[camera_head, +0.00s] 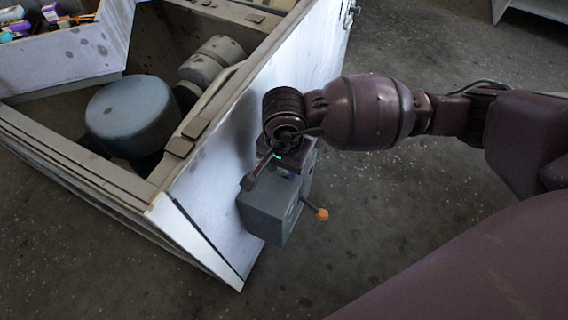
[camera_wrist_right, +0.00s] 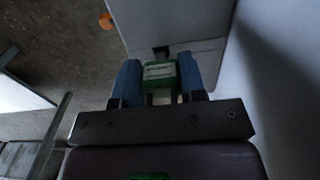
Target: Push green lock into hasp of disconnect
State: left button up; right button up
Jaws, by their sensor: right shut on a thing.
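The green lock (camera_wrist_right: 160,72) sits between the two blue fingertips of my right gripper (camera_wrist_right: 160,80) in the right wrist view, and the gripper is shut on it. The lock's far end is close to a dark fitting (camera_wrist_right: 161,51) on the grey disconnect box; I cannot tell whether they touch. In the head view the disconnect (camera_head: 266,212) is a grey box on the white housing's side, with an orange-tipped handle (camera_head: 321,214). My right gripper (camera_head: 284,168) is at the top of the box there, and the wrist mostly hides the lock and hasp. My left gripper is not in view.
The white housing (camera_head: 215,160) is open at the top, with a round blue-grey motor (camera_head: 130,112) inside. Small colourful items (camera_head: 40,22) lie at the upper left. The concrete floor (camera_head: 390,210) right of the box is clear.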

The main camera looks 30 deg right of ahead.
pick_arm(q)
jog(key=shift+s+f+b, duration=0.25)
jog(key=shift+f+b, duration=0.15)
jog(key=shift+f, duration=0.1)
pick_arm(e)
jog(key=shift+f, duration=1.25)
jog(key=o, duration=0.8)
jog(key=shift+o, duration=0.2)
notch_tip(320, 180, up, 4)
jog(key=shift+w+p, duration=0.15)
jog(key=shift+p, duration=0.6)
notch_tip(320, 180, up, 6)
jog(key=shift+f+p, duration=0.15)
jog(key=shift+p, duration=0.7)
jog(key=shift+r, duration=0.55)
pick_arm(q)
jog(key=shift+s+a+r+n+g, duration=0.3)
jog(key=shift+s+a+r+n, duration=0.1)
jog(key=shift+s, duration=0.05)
